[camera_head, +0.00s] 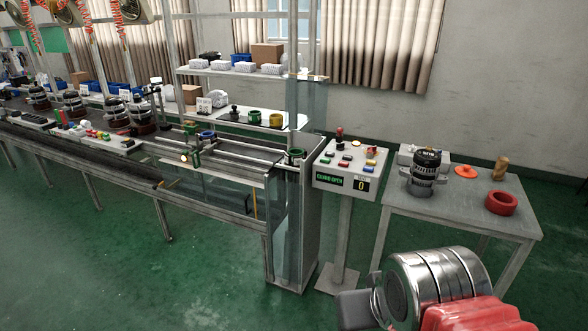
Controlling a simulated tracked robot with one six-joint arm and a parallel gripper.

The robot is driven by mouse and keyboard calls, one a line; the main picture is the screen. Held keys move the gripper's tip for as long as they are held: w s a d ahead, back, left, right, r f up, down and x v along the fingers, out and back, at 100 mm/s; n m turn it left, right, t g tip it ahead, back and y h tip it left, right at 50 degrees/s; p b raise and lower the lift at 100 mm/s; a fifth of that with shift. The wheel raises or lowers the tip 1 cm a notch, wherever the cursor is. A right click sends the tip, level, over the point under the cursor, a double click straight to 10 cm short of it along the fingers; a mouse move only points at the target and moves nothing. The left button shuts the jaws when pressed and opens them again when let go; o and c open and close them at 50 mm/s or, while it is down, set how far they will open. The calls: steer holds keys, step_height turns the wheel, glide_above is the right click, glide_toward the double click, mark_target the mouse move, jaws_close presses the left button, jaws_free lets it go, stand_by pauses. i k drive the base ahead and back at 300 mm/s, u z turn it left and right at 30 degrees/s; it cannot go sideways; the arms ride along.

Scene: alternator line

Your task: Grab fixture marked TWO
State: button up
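Several ring-shaped fixtures show, and I cannot read the word TWO on any of them. On the lower shelf stand a dark fixture (235,113), a green ring (254,117) and a yellow ring (276,120). A blue ring (207,135) and a green part (195,158) are on the line's rails. Another green ring (295,154) sits on top of the glass-sided post. A red ring (501,202) lies on the right table. My silver and red arm shows at the bottom right, apart from all of these. Its fingers cannot be made out there.
A control box (345,168) on a stand is between the line and the grey table (460,215). The table holds an alternator (424,172), an orange disc (466,171) and a wooden peg (500,168). The conveyor (60,140) carries several alternators. Green floor in front is clear.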

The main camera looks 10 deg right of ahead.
mark_target(287, 160)
steer(key=u, duration=0.05)
steer(key=k, duration=0.15)
steer(key=u, duration=0.25)
steer(key=i, duration=0.5)
steer(key=u, duration=0.7)
steer(key=i, duration=0.75)
steer(key=u, duration=0.35)
steer(key=i, duration=1.55)
steer(key=z, duration=0.9)
steer(key=i, duration=0.8)
steer(key=z, duration=0.45)
